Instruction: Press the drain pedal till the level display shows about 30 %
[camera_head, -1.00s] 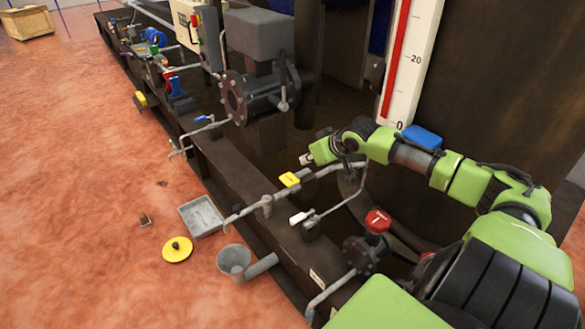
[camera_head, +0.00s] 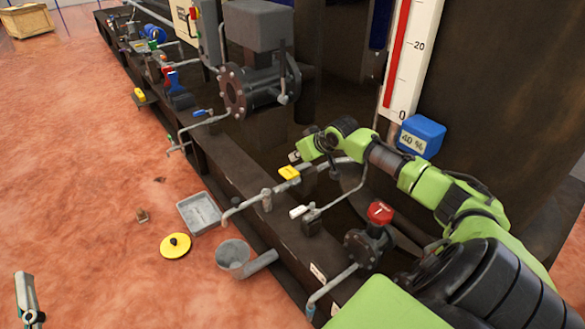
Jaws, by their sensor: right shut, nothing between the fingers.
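The level display (camera_head: 421,136) is a blue box on the dark tank, and its label reads 40 %. A small yellow part (camera_head: 140,95) low on the frame's left side could be the drain pedal, but I cannot tell for sure. My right gripper (camera_head: 295,156) is shut and empty, above the frame by the yellow valve handle (camera_head: 289,173), far from that low yellow part. A grey part at the lower left edge looks like my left gripper (camera_head: 26,296); its jaws cannot be made out.
A white gauge with a red column (camera_head: 404,60) stands above the display. A red handwheel (camera_head: 380,212) and a white lever (camera_head: 299,211) are near my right arm. A grey tray (camera_head: 199,213), yellow disc (camera_head: 175,246) and funnel (camera_head: 232,256) are at floor level. Open floor lies left.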

